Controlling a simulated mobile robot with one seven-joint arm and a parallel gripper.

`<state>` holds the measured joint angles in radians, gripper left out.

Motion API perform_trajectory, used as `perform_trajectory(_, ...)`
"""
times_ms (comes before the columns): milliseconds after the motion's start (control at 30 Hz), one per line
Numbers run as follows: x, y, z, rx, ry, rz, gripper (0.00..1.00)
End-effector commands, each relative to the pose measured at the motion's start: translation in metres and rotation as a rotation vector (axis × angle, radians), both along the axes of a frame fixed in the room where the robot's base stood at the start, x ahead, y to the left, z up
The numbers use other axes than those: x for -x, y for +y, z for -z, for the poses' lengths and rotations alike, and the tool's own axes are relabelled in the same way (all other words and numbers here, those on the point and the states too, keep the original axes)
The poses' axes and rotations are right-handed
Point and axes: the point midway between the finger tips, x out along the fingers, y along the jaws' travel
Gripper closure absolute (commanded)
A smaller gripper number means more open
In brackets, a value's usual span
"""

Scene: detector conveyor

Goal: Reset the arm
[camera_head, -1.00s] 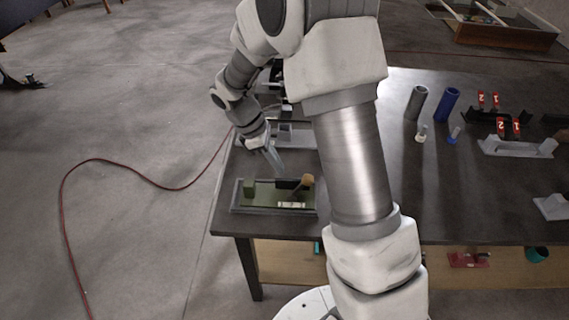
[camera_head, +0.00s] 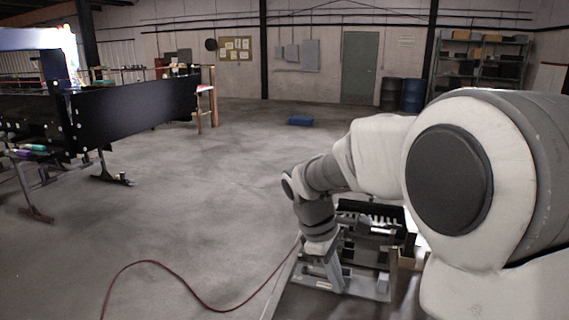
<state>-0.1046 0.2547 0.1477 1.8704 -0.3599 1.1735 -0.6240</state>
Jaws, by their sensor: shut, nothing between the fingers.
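My arm (camera_head: 375,150) reaches in from the right of the head view and bends down at its wrist. My gripper (camera_head: 333,278) points down over the table's left part, in front of a grey and black fixture (camera_head: 382,290). It is shut and holds nothing I can make out. I cannot tell whether its fingertips touch anything. My upper arm hides most of the table.
A black conveyor (camera_head: 135,110) on metal legs stands at the left. A red cable (camera_head: 150,263) lies on the floor beside the table. A blue box (camera_head: 300,120) is on the floor further back. The middle floor is clear.

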Motion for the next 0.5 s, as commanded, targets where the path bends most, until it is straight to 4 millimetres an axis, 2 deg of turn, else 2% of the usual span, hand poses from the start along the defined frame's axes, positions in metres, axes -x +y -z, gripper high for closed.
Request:
perform_trajectory(33,0.011,-0.005,-0.014,-0.016,-0.047,0.051,1.0)
perform_trajectory(200,0.044,-0.015,-0.044,-0.081,-0.18,0.226,1.0)
perform_trajectory(500,0.107,-0.026,-0.077,-0.232,-0.401,0.538,1.0)
